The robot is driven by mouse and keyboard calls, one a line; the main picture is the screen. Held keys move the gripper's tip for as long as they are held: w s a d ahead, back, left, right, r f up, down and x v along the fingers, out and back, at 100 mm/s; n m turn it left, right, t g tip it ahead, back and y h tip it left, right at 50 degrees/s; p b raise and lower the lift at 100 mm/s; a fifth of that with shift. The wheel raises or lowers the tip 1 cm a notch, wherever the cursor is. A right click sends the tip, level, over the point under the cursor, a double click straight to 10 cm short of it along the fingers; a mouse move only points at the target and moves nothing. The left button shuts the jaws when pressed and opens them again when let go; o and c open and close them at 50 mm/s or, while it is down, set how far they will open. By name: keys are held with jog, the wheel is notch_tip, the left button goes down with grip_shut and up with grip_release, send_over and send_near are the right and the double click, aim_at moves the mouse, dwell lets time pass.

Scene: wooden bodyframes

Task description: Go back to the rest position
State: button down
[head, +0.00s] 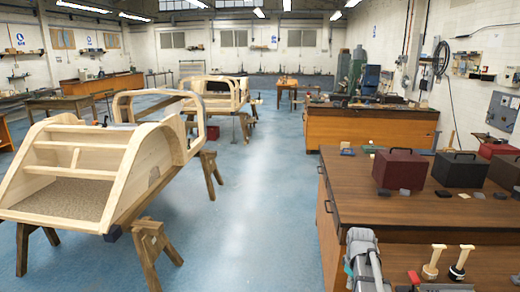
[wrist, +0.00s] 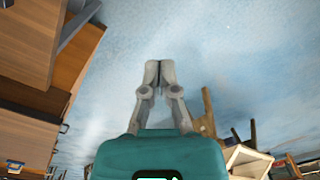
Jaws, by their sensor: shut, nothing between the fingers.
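My gripper (wrist: 159,72) shows in the wrist view with its two grey fingertips together, empty, against the blue floor. The teal gripper body fills the bottom middle of that view. In the head view, part of my arm shows at the bottom, in front of the right workbench; the fingers cannot be made out there. Nothing is held, and no object touches the fingertips in the wrist view.
A wooden bodyframe (head: 95,165) on trestles stands at the left, with another behind it. The blue floor (head: 255,220) between is clear.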

jog(key=s+a+f+m+b, duration=0.1)
jog(key=s+a+m, duration=0.5)
jog(key=s+a, duration=0.5)
jog(key=shift+s+a+m, duration=0.15)
jog(key=shift+a+m, duration=0.25)
jog(key=shift+a, duration=0.7)
jog(key=shift+f, duration=0.1)
jog(key=shift+d, duration=0.1)
